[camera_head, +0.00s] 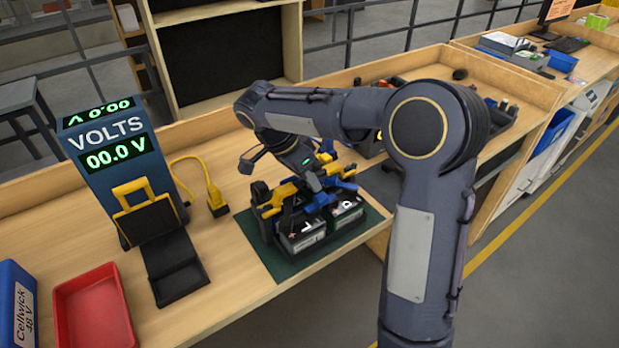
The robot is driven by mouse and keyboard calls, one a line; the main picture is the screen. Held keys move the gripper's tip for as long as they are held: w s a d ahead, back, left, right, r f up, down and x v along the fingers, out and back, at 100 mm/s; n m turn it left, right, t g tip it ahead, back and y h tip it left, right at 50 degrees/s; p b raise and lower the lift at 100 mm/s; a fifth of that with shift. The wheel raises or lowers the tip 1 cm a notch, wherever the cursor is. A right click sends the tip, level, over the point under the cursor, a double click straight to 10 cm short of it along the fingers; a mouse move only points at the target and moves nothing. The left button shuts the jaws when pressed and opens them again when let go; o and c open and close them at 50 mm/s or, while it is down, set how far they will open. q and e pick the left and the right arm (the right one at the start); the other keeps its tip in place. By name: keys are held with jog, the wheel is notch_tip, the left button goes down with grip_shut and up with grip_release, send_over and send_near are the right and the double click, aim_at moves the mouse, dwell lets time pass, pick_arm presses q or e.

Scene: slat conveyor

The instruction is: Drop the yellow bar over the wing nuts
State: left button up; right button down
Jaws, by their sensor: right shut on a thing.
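Black battery blocks (301,234) with white labels sit together on a dark green mat (284,268) on the wooden bench. Above them is the yellow bar (284,191), with blue parts (338,185) beside and under it. My right arm reaches over from the right, and my right gripper (314,180) points down at the top of the batteries, shut on the yellow bar. Its fingertips are mostly hidden by the wrist and the blue and yellow parts. I cannot make out the wing nuts, nor whether the bar touches them. My left gripper is out of view.
A blue voltmeter (88,165) reading 00.0 V stands at left, with a yellow-and-black cradle (168,247) before it. A yellow plug and cable (213,192) lie between it and the batteries. A red tray (95,306) and blue box (18,305) stand front left. The bench front is clear.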

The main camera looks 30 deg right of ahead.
jog(key=shift+f+b, duration=0.35)
jog(key=shift+f, duration=0.15)
jog(key=c, duration=1.4)
grip_release()
jog(key=shift+o, duration=0.2)
jog(key=v, duration=0.8)
